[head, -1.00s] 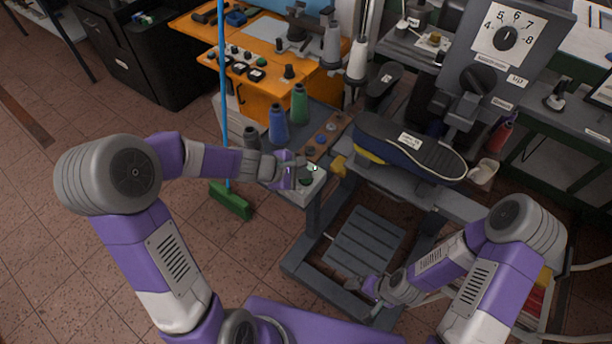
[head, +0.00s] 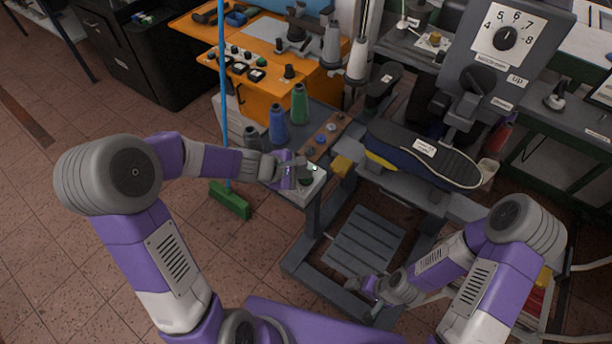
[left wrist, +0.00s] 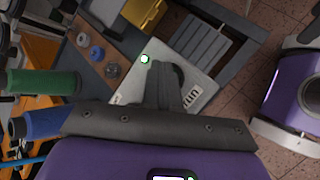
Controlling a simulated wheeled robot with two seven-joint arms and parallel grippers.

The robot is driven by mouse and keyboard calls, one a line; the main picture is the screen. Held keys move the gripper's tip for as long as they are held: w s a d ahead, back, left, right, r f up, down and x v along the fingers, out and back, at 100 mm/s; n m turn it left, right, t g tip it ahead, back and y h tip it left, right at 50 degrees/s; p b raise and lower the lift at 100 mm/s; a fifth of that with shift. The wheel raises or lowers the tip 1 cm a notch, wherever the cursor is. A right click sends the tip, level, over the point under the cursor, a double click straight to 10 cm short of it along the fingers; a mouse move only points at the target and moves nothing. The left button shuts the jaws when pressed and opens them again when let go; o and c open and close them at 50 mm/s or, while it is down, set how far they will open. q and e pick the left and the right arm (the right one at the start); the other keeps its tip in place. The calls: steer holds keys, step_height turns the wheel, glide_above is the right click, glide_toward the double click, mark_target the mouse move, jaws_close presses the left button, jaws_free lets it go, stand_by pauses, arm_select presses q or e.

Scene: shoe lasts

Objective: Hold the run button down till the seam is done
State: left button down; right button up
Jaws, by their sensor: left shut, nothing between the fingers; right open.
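The run button (left wrist: 180,75) is a dark round knob on a pale box (left wrist: 205,82) with a "RUN" label. My left gripper (left wrist: 160,68) is shut and empty, its tips over the button and partly hiding it. In the head view my left gripper (head: 304,178) is down at the same box, at the front left of the machine. How far the button is pressed cannot be seen. A small greenish-white lamp (left wrist: 145,58) glows beside the fingertips. A dark shoe (head: 425,155) with a white label lies under the machine head (head: 465,105). My right gripper (head: 370,289) is open and empty, low by the foot platform.
Blue (head: 278,125) and green (head: 299,104) thread spools stand just behind the box. A yellow block (head: 341,166) is right of it. A dial panel (head: 508,38) rises at the back right. A green broom (head: 230,200) stands on the open floor to the left.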

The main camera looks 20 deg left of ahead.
mark_target(303, 181)
arm_select(q)
steer(key=shift+r+p, duration=0.85)
steer(key=shift+r, duration=0.1)
step_height(303, 181, up, 5)
steer(key=p, duration=0.4)
steer(key=shift+p, duration=0.3)
stand_by(2.8)
steer(key=shift+r+p, duration=1.9)
steer(key=shift+p, duration=0.6)
